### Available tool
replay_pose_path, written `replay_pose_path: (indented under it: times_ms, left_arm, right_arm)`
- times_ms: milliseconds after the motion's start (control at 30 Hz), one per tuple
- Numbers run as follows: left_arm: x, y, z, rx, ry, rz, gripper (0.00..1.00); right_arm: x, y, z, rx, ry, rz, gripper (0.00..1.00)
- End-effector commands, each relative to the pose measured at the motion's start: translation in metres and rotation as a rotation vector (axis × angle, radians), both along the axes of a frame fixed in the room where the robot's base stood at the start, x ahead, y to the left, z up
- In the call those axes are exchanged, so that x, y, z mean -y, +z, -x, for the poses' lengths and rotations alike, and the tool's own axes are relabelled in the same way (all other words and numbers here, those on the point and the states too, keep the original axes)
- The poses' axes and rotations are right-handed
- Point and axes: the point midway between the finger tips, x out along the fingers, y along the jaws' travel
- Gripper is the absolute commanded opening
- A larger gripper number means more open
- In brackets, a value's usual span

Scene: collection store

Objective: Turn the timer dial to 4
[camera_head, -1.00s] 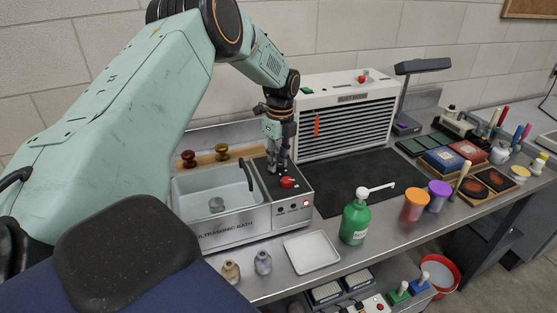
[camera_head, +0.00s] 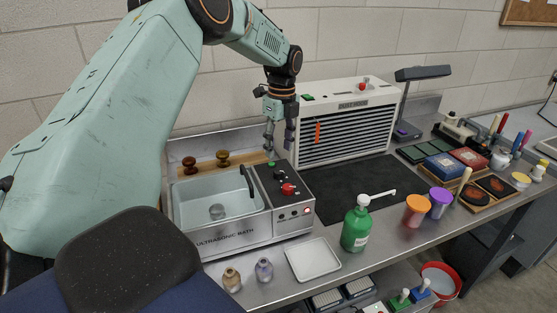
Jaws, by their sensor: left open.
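The ultrasonic bath (camera_head: 225,234) stands on the bench with a dark control panel on its right side. On the panel are a red knob (camera_head: 288,189), a black knob (camera_head: 279,175) behind it and a green button (camera_head: 271,163) at the back. The markings are too small to read, so I cannot tell which knob is the timer dial or its setting. My left gripper (camera_head: 279,149) is open, pointing down over the back of the panel, with its fingertips near the green button and holding nothing. My right gripper is not in view.
A black handle (camera_head: 247,180) stands at the basin's right edge. Behind the panel is the white dust hood (camera_head: 352,97), with a dark mat (camera_head: 350,187) in front. A white tray (camera_head: 313,260), green pump bottle (camera_head: 355,228) and two small bottles stand near the front edge.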

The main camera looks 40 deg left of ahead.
Motion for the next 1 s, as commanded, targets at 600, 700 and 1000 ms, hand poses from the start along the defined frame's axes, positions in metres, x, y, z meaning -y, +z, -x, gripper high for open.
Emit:
replay_pose_path:
  times_ms: [600, 700, 1000]
  left_arm:
    - [0.0, 0.052, -0.003, 0.0, 0.0, -0.001, 0.5]
    - [0.0, 0.052, -0.003, 0.0, 0.0, -0.001, 0.5]
    - [0.0, 0.052, -0.003, 0.0, 0.0, -0.001, 0.5]
  right_arm:
    - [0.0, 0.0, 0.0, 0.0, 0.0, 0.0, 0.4]
    - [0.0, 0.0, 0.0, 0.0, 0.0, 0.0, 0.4]
    - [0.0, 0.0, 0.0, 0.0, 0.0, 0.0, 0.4]
